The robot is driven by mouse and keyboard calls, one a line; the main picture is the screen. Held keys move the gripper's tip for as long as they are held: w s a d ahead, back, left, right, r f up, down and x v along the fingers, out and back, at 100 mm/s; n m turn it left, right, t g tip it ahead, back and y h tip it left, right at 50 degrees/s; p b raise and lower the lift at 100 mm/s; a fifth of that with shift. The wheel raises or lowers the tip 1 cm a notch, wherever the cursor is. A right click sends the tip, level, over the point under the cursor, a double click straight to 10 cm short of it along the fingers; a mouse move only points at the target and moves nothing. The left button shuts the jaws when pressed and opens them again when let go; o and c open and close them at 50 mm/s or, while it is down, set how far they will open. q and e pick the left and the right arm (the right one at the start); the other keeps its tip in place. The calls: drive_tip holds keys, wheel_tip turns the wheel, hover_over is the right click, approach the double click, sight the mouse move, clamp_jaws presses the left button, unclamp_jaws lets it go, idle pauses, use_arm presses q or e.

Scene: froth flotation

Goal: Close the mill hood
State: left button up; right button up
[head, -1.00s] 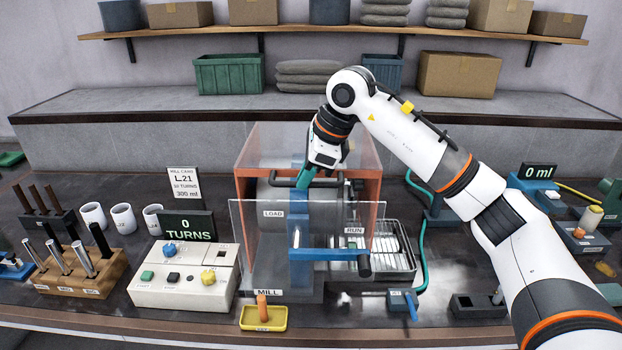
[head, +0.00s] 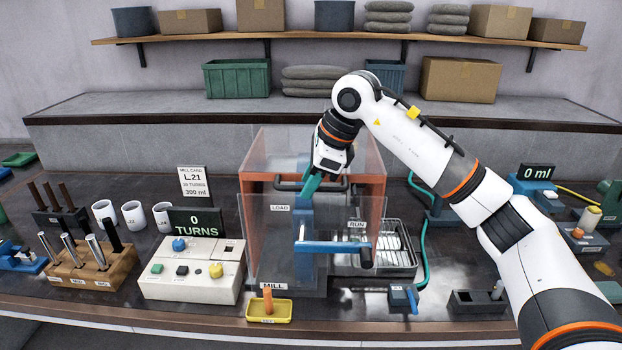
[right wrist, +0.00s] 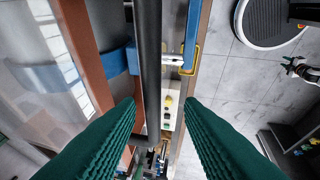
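The mill hood has a clear panel (head: 262,150) at the top and back, above an orange frame. Another clear panel (head: 258,245) stands at the front. A dark handle bar (head: 283,185) crosses between them. My right gripper (head: 309,190) points down at the bar, with green fingers. In the right wrist view the fingers (right wrist: 163,102) are apart, and the dark bar (right wrist: 149,60) runs between them, nearer the left finger. Whether it touches that finger I cannot tell. The mill (head: 303,270) has a blue crank arm with a dark grip in front. My left gripper is not in view.
A control box (head: 190,285) with buttons and a "0 TURNS" display (head: 195,221) stands left of the mill. A yellow tray (head: 284,311) holding an orange peg lies in front. A metal rack (head: 403,262) stands at right. White cups are further left.

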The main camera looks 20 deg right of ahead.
drive_tip(key=b+v, duration=0.3)
drive_tip(key=v, duration=0.9)
idle(0.3)
